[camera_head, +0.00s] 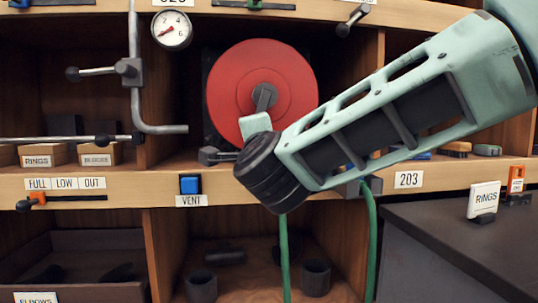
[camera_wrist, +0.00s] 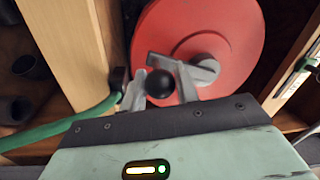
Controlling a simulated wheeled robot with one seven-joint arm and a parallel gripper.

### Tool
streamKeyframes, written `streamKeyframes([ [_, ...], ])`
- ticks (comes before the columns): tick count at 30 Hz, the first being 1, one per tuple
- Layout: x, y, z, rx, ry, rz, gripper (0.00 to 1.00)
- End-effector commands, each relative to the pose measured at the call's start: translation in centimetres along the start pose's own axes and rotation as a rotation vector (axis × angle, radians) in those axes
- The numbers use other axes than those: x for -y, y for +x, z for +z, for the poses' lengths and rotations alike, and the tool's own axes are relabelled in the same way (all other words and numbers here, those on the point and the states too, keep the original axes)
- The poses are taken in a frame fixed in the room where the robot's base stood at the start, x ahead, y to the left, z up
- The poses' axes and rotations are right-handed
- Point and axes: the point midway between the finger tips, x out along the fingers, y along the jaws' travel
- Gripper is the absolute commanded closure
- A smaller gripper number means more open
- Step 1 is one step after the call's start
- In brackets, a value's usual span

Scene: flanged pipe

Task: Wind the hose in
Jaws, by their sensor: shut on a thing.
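The red hose reel (camera_head: 290,75) stands upright in the middle shelf bay, with a grey crank arm (camera_head: 264,96) at its centre. In the wrist view the reel (camera_wrist: 240,30) fills the upper middle. My gripper (camera_wrist: 170,82) is shut on the black crank knob (camera_wrist: 160,84), with one grey finger on each side. In the head view my wrist hides the knob and the lower edge of the reel. The green hose (camera_head: 284,260) hangs below the shelf edge in front of the lower bay; it also shows at left in the wrist view (camera_wrist: 70,125).
A gauge (camera_head: 172,29) and a bent grey pipe (camera_head: 136,105) are left of the reel. A blue VENT button (camera_head: 190,185) sits on the shelf edge. A second green length (camera_head: 371,240) hangs at right. A dark counter (camera_head: 450,235) stands at lower right.

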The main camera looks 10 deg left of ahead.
Motion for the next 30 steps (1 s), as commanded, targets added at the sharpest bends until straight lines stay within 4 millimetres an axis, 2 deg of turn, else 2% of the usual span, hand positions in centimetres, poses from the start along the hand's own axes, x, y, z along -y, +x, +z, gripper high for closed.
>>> streamKeyframes([
  [9, 1.6, 0.1, 2.4, -0.03, 0.302, 0.008, 1.0],
  [18, 3.7, 0.3, 3.6, -0.059, 0.552, 0.013, 1.0],
  [30, 5.5, 0.5, 4.1, -0.08, 0.736, 0.017, 1.0],
])
